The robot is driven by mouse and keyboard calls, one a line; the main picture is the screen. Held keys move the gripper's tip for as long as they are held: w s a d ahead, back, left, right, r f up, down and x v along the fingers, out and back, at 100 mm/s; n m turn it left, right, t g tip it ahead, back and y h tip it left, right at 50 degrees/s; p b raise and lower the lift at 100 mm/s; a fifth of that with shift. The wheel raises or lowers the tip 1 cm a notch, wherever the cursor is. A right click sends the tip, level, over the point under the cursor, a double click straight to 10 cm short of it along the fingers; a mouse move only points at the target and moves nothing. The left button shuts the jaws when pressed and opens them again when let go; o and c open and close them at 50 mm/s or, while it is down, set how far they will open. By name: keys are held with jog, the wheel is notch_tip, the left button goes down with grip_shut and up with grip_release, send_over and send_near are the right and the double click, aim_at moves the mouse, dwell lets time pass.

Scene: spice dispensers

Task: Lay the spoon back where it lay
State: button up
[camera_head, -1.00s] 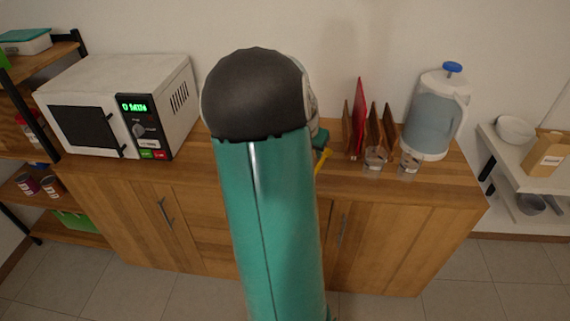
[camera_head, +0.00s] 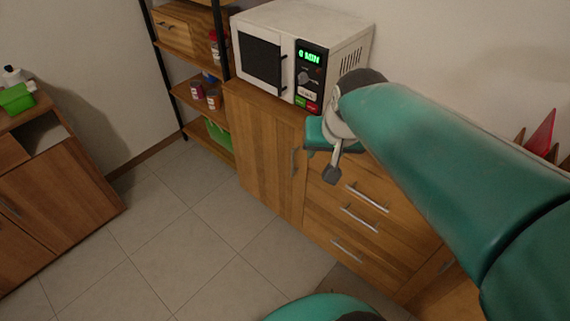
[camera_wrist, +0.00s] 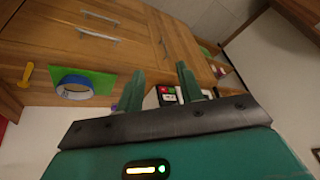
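My gripper (camera_wrist: 160,78) shows two teal fingers standing apart in the wrist view, with nothing visible between them. In the head view, the end of my arm is in front of the drawers, right of the microwave; its fingertips are not clear there. A yellow spoon-like thing (camera_wrist: 25,75) lies on the wooden counter at the left of the wrist view, well apart from the fingers. I cannot tell for sure that it is the spoon. A green mat (camera_wrist: 103,79) with a blue-rimmed round dish (camera_wrist: 75,84) is beside it. My arm hides this part of the counter in the head view.
The microwave (camera_head: 283,62) stands on the left end of the counter, and part of it shows behind the fingers. A shelf rack (camera_head: 185,92) is left of it. A low brown cabinet (camera_head: 55,195) stands at far left. The tiled floor (camera_head: 175,245) between is clear.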

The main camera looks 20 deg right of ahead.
jog(key=s+a+n, duration=0.4)
jog(key=s+a, duration=0.2)
jog(key=a, duration=0.3)
jog(key=shift+a+r+y, duration=0.15)
jog(key=shift+r+y, duration=0.15)
jog(key=shift+r, duration=0.1)
jog(key=shift+s, duration=0.1)
